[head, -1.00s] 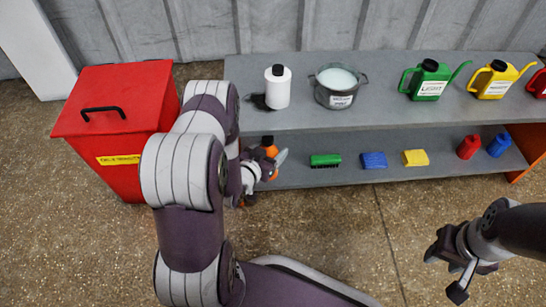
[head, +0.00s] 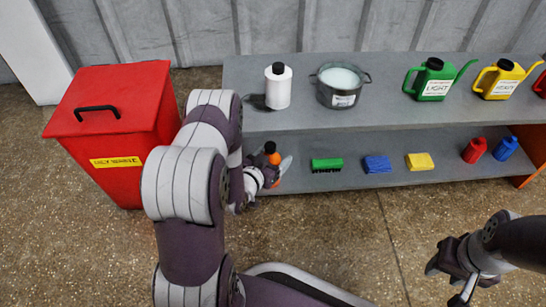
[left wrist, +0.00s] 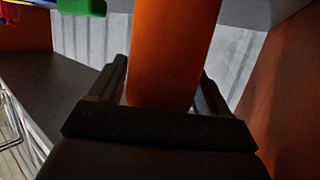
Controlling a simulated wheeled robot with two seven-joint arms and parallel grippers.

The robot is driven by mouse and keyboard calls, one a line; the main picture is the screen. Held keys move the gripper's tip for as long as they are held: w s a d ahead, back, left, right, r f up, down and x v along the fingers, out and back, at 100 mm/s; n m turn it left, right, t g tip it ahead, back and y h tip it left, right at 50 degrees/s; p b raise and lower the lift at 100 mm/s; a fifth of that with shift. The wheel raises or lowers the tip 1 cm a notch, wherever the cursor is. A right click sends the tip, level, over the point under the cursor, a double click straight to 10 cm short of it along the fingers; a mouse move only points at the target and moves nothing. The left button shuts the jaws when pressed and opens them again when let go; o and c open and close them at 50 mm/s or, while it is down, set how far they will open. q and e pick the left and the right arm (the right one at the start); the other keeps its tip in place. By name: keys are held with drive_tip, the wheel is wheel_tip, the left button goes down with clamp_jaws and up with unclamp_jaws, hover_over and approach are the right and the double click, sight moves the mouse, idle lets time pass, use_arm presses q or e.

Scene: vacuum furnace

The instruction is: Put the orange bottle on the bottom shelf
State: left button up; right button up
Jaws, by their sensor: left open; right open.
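The orange bottle (head: 272,159) with a black cap is at the left end of the bottom shelf (head: 400,181) in the head view. It looks upright; its base is hidden by my left gripper. My left gripper (head: 278,170) is at the bottle, partly hidden by my own arm. In the left wrist view the orange bottle (left wrist: 175,50) stands between the two spread fingers of my left gripper (left wrist: 160,88). The jaws are open, one finger on each side of it. My right gripper (head: 447,284) is open and empty over the floor at lower right.
The top shelf (head: 235,90) overhangs the bottom one. A green brush (head: 327,164), blue sponge (head: 377,164), yellow sponge (head: 419,161), red bottle (head: 474,150) and blue bottle (head: 505,148) stand or lie further right. A red waste bin (head: 120,130) is left of my arm.

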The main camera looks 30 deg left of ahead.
use_arm(q)
drive_tip(key=p+v, duration=0.6)
drive_tip(key=v, duration=0.6)
